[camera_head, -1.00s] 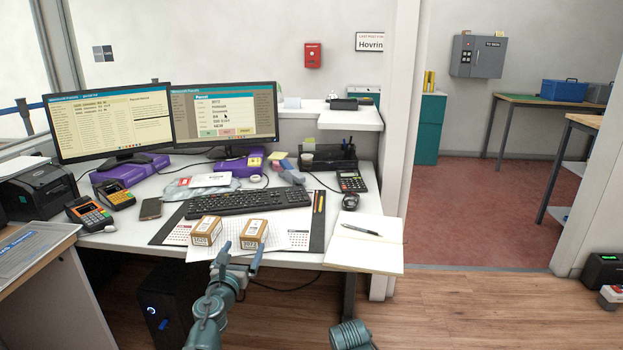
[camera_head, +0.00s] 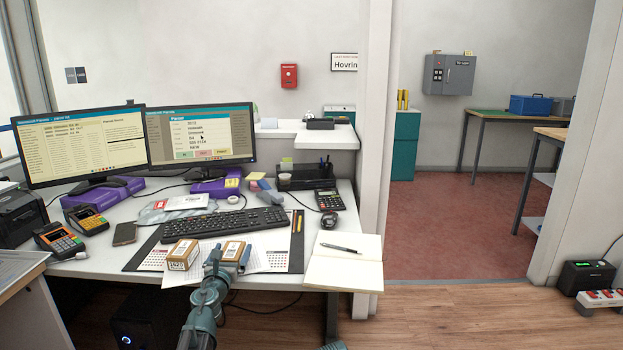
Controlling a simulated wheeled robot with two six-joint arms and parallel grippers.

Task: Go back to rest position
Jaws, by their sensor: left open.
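My left gripper (camera_head: 228,258) is open at the front edge of the white desk (camera_head: 110,255). Its arm comes up from the bottom of the view. Two small brown parcel boxes lie on the desk mat: the left box (camera_head: 183,255) stands just left of the gripper, and the right box (camera_head: 233,251) is right behind the fingers. The fingers overlap the right box in the picture, and I cannot tell whether they touch it. Only a small piece of my right arm shows at the bottom edge; its gripper is out of view.
A keyboard (camera_head: 224,223) lies behind the boxes. An open notebook (camera_head: 335,270) with a pen overhangs the desk's front right. Two monitors (camera_head: 200,138) stand at the back, and card terminals (camera_head: 60,240) at the left.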

